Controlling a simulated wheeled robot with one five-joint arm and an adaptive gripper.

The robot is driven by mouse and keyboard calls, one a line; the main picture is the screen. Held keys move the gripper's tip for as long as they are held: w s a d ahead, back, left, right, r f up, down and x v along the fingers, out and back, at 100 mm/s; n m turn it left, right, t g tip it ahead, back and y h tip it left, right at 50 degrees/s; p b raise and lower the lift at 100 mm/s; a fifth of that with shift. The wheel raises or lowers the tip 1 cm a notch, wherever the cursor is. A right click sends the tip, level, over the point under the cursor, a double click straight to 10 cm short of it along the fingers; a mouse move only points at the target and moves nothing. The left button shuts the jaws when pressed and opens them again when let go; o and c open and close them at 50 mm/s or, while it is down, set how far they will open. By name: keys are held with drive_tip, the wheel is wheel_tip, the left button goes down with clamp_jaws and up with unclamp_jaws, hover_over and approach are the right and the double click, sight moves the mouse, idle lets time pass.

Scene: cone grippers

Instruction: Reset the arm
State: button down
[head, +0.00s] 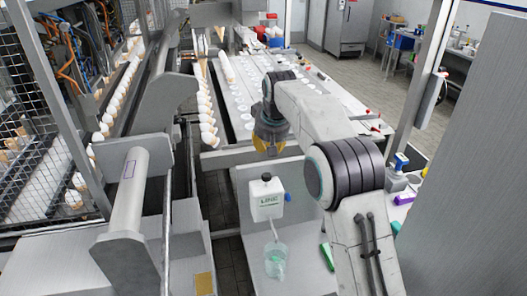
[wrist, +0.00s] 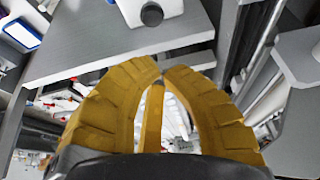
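My gripper (head: 270,140) hangs at the end of my raised, bent arm, over the far edge of the grey side table (head: 300,180) in the head view. In the wrist view its yellow ribbed fingers (wrist: 162,72) curve inward and their tips almost meet. A third finger shows between them. I see nothing held; the light shapes between the fingers look like background. The underside of the gripper is partly hidden in the head view.
A white dispenser bottle (head: 266,198) and a clear beaker (head: 275,261) stand on the side table near my arm. A row of cones (head: 205,110) runs along the conveyor at left. A metal post (head: 424,75) rises at right.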

drive_tip(key=shift+w+f, duration=0.2)
drive_tip(key=shift+w, duration=0.05)
drive_tip(key=s+d+f+g, duration=0.2)
drive_tip(key=s+f+g, duration=0.1)
drive_tip(key=s+f, duration=0.8)
drive_tip(key=s+d+r+t+b, duration=0.1)
drive_tip(key=s+d+r, duration=0.1)
drive_tip(key=s, duration=0.8)
drive_tip(key=s+d+r+m+t+b, duration=0.1)
drive_tip(key=s+d, duration=0.4)
drive_tip(key=s, duration=0.5)
drive_tip(key=s+d+r+m+t+h+b, duration=0.1)
drive_tip(key=s+d+r+b, duration=0.1)
drive_tip(key=s, duration=0.8)
drive_tip(key=shift+d+r+b, duration=0.35)
drive_tip(key=shift+d+r, duration=0.45)
drive_tip(key=shift+d, duration=0.2)
